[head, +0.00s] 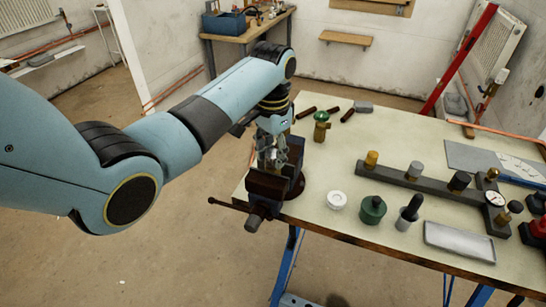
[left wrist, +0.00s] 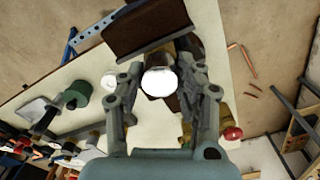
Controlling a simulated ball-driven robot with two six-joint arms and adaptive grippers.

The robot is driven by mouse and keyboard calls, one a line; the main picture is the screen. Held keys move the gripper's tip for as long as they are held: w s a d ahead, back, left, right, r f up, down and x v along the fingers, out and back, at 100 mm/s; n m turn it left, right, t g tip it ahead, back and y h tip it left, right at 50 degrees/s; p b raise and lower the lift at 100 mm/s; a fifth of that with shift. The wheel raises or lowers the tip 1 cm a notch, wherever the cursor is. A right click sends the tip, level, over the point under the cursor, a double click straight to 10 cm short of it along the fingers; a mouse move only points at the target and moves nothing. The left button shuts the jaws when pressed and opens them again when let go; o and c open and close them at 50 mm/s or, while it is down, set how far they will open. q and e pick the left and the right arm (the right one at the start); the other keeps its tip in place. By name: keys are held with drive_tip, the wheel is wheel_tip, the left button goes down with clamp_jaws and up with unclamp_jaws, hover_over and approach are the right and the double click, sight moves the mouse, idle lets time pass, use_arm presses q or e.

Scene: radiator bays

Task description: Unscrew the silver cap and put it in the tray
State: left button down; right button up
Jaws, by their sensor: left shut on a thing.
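My left gripper (head: 272,155) is at the vise (head: 268,187) on the table's near left corner. In the left wrist view my gripper (left wrist: 160,88) has a finger on each side of a round, very bright top, which looks like the silver cap (left wrist: 159,80). It is shut on it, directly above the vise jaws. The fingers and wrist hide most of the cap in the head view, and I cannot tell how far it is unscrewed. The shallow grey tray (head: 460,241) lies empty at the table's front right. My right gripper is not in view.
Between vise and tray stand a white disc (head: 337,200), a green pot (head: 372,210) and a grey-black tool (head: 408,213). A dark rail (head: 430,184) with several coloured caps lies behind them. A green-topped brass valve (head: 321,126) stands behind the vise.

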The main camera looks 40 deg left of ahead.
use_arm(q)
drive_tip(key=n, duration=0.5)
drive_tip(key=shift+n, duration=0.4)
drive_tip(key=n, duration=0.7)
drive_tip(key=c, duration=1.1)
unclamp_jaws()
drive_tip(key=shift+o, duration=0.2)
